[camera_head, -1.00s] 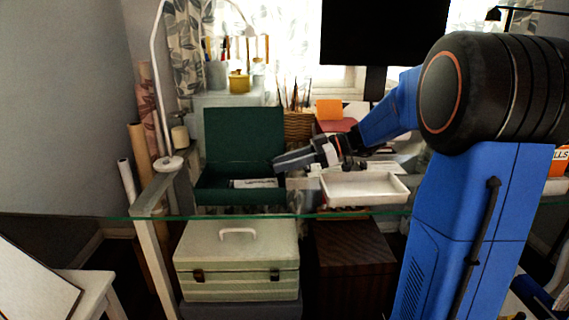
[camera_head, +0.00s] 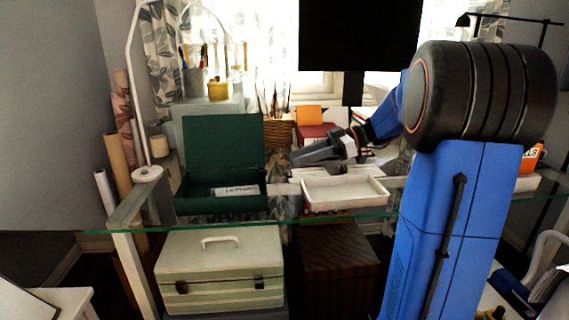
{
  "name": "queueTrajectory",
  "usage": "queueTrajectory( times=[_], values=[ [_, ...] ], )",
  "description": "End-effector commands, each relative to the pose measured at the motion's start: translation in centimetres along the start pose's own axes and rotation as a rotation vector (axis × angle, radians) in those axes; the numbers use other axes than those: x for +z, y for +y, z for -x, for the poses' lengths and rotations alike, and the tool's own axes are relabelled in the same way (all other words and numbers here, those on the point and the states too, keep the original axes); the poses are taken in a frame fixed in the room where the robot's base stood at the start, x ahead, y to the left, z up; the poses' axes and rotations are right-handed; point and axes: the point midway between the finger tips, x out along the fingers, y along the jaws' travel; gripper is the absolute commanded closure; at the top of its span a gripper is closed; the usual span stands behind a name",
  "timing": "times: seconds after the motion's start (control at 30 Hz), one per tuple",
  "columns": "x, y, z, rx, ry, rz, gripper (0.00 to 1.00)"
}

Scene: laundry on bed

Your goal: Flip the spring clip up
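A dark green box (camera_head: 223,141) stands open on the glass desk, its lid raised upright at the back. A pale strip with dark lettering (camera_head: 235,190) shows inside its tray. I cannot make out a spring clip; the box's front wall and the small size hide the detail inside. My gripper (camera_head: 298,157) is to the right of the box, apart from it, at about the height of the lid's lower part. It points left, behind and above the white tray. Its fingers are too small and dark to tell if they are open; I see nothing held.
A shallow white tray (camera_head: 345,193) sits right of the green box, near the desk's front edge (camera_head: 300,222). A wicker basket (camera_head: 279,132) and an orange item (camera_head: 309,115) stand behind. A lamp pole (camera_head: 135,90) rises at left. A monitor (camera_head: 358,35) hangs above.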

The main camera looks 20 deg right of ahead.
Motion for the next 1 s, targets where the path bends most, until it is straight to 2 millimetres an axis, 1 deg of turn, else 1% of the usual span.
queueTrajectory(
  times=[0.03, 0.2, 0.3, 0.4, 0.57, 1.0],
  values=[
    [0.0, 0.1, 1.1, 0.003, 0.000, -0.001, 0.69],
    [0.1, 0.1, 3.9, 0.002, 0.000, -0.001, 0.69],
    [0.1, 0.1, 5.1, 0.002, 0.000, -0.001, 0.69],
    [0.0, 0.0, 5.8, 0.001, 0.001, -0.001, 0.69],
    [0.0, 0.0, 6.4, 0.000, 0.000, 0.000, 0.69],
    [0.0, 0.0, 6.3, -0.001, 0.000, -0.001, 0.69]
  ],
)
